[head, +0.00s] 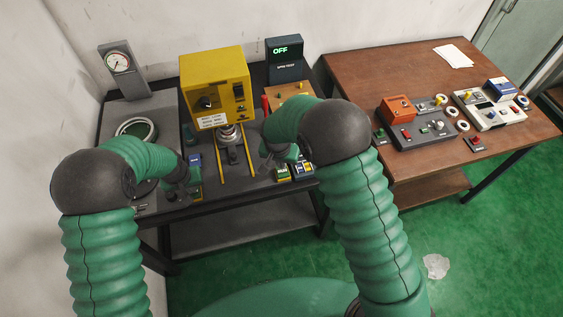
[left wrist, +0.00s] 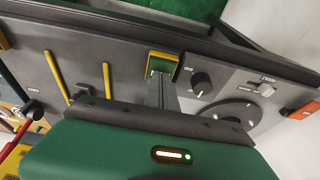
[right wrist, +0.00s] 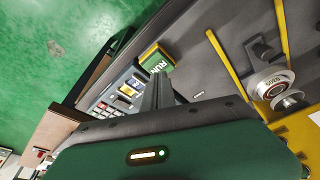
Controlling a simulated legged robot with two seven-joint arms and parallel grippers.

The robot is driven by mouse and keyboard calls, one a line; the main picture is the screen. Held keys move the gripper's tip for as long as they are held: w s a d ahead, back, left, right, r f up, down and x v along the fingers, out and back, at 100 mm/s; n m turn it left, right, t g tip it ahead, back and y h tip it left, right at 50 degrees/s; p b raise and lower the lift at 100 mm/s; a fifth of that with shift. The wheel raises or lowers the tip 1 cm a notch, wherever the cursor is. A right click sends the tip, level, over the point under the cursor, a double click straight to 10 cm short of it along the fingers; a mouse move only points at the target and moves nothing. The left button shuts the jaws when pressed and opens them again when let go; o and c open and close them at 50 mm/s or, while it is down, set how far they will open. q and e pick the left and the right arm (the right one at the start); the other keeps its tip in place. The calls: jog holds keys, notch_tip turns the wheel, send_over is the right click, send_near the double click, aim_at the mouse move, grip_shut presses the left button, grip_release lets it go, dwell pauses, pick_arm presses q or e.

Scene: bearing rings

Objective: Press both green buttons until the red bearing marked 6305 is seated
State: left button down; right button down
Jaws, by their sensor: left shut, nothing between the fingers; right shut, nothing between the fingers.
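The yellow press (head: 222,107) stands at the back of the dark bench. A pale metallic ring (right wrist: 270,86) with small lettering that looks like 6305 sits beneath it; I cannot make out red on it. My left gripper (left wrist: 162,78) is shut and empty, its tips overlapping the near part of the left green button (left wrist: 158,64) in its yellow frame. My right gripper (right wrist: 158,80) is shut and empty, its tips at the lower edge of the right green button (right wrist: 157,63), labelled RUN. I cannot tell whether either one touches. The right button also shows in the head view (head: 283,173).
A dial gauge (head: 119,64) stands at the back left. Yellow rails (right wrist: 223,57) run forward from the press. Knobs (left wrist: 201,83) lie beside the left button. A brown table (head: 365,75) at right holds boxes and rings.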

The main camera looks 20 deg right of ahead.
jog(key=shift+f, duration=0.15)
dwell(0.5)
jog(key=shift+s+x, duration=0.25)
jog(key=shift+x, duration=0.85)
jog(key=shift+a, duration=0.15)
pick_arm(q)
jog(key=shift+f, duration=0.15)
